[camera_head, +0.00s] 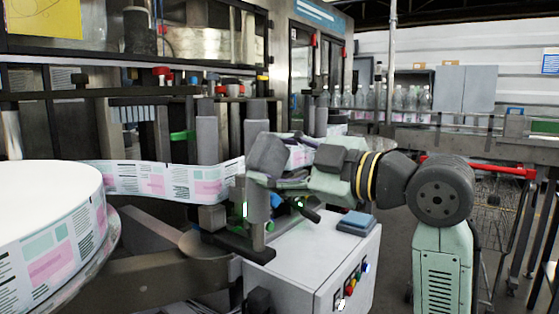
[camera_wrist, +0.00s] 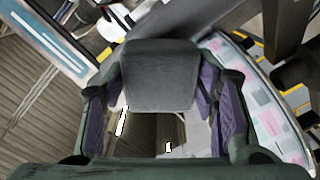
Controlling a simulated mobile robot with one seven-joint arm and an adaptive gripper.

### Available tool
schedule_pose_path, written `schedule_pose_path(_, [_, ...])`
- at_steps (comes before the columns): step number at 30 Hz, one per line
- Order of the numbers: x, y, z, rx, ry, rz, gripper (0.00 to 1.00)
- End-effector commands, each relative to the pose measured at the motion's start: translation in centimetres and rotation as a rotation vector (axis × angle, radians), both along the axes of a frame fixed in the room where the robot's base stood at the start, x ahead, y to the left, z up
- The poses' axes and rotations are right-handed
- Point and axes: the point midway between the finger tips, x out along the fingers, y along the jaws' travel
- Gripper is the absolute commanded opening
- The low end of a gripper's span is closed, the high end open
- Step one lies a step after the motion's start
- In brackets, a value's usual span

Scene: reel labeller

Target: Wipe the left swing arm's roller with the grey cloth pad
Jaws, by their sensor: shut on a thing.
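My gripper (camera_head: 283,165) is shut on the grey cloth pad (camera_head: 267,154), a dark grey block. In the wrist view the pad (camera_wrist: 160,75) sits between the two purple-lined fingers. In the head view the pad is at the upper end of an upright grey roller (camera_head: 258,207), which stands on a dark bracket beside the label web. This looks like the swing arm's roller, but which arm carries it is not clear. The pad and fingers hide its top. I cannot tell whether pad and roller touch.
A large label reel (camera_head: 50,235) fills the left, its printed web (camera_head: 165,180) running to the rollers. A white control box (camera_head: 310,265) with coloured buttons and a blue pad (camera_head: 355,221) on top stands below my gripper. Bottles (camera_head: 400,98) line the back.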

Motion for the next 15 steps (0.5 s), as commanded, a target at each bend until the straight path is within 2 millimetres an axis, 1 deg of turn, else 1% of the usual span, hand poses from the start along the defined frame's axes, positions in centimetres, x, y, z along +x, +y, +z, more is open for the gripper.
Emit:
schedule_pose_path(8, [0.3,0.3,0.0,0.001,0.0,0.001,0.31])
schedule_pose_path(15, [1.8,-0.9,0.1,0.002,0.001,0.001,0.31])
